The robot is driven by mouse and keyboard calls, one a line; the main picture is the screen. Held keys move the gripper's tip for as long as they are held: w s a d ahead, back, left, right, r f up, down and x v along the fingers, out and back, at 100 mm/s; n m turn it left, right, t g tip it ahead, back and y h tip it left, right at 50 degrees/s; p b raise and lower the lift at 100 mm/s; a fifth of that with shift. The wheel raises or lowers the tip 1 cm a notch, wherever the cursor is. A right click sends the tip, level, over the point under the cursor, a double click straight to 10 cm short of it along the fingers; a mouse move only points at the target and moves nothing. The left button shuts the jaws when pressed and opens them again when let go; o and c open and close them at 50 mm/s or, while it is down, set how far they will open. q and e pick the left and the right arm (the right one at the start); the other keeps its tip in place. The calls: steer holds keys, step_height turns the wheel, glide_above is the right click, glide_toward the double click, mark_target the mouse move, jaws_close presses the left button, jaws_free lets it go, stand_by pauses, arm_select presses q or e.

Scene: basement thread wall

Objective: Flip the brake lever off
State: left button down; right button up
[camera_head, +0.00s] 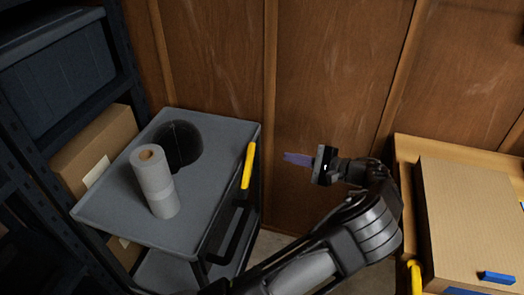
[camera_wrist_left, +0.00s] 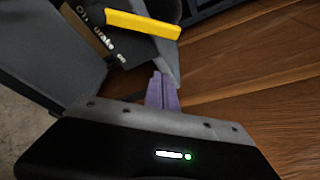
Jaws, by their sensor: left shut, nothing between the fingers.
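The brake lever (camera_head: 248,165) is a yellow bar at the right edge of a grey cart top (camera_head: 222,178). In the left wrist view the yellow lever (camera_wrist_left: 143,24) crosses the upper part, beside a dark panel with small white lettering. My left gripper (camera_head: 287,158) has purple fingers, shut and empty, pointing left toward the lever. It is to the right of the lever with a visible gap. In the left wrist view the fingertips (camera_wrist_left: 161,76) are below the lever and apart from it. My right gripper is not in view.
Dark shelving (camera_head: 60,75) is at the left, and a wooden wall (camera_head: 335,70) is behind. A cardboard box (camera_head: 470,215) sits at the right. The space between cart and box holds my left arm.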

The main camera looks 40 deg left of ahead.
mark_target(248, 170)
arm_select(q)
steer(key=s+a+p, duration=0.2)
steer(key=s+a, duration=0.1)
steer(key=a, duration=0.6)
steer(key=shift+s+r, duration=0.15)
steer(key=shift+s, duration=0.2)
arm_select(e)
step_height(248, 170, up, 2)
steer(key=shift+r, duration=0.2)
